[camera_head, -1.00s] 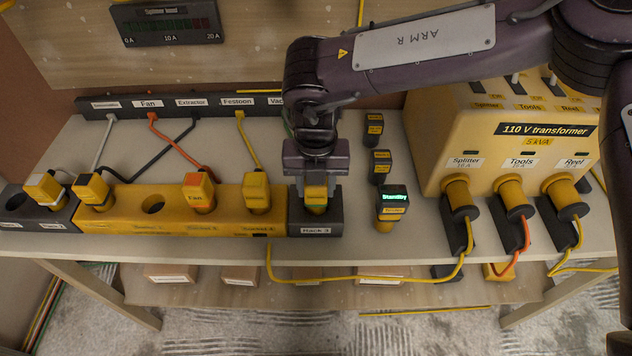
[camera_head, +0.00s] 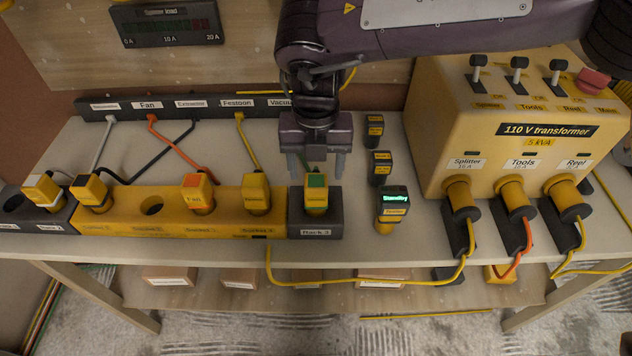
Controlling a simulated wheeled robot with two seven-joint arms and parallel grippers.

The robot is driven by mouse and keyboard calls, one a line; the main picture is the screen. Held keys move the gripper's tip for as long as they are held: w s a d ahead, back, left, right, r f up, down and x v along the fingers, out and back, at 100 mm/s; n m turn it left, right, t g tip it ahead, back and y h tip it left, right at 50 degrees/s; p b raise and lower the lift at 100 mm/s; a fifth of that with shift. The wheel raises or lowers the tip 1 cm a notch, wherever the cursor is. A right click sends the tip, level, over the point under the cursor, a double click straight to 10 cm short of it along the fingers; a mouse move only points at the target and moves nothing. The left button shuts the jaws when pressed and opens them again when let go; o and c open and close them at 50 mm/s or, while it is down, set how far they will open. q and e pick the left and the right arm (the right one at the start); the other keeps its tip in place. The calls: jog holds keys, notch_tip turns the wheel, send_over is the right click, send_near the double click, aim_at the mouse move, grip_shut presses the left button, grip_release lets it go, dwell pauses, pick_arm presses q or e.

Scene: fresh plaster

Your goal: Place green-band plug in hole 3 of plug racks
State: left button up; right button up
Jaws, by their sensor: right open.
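The green-band plug (camera_head: 316,194), yellow with a green top, stands upright in the dark grey rack labelled Rack 3 (camera_head: 316,226). The hole under it is hidden by the plug. Another dark grey rack (camera_head: 38,220) at the far left holds a white-banded plug (camera_head: 44,190) and has an open hole. My left gripper is not in view.
A yellow splitter block (camera_head: 180,222) holds a dark-banded plug, an orange-banded plug (camera_head: 198,192) and a yellow plug, with one hole empty. Dark-topped plugs and a lit tester (camera_head: 392,206) stand right of Rack 3. The yellow transformer (camera_head: 520,130) stands at the right with cables hanging down.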

notch_tip(320, 180, up, 6)
jog(key=shift+r, duration=0.2)
dwell(0.5)
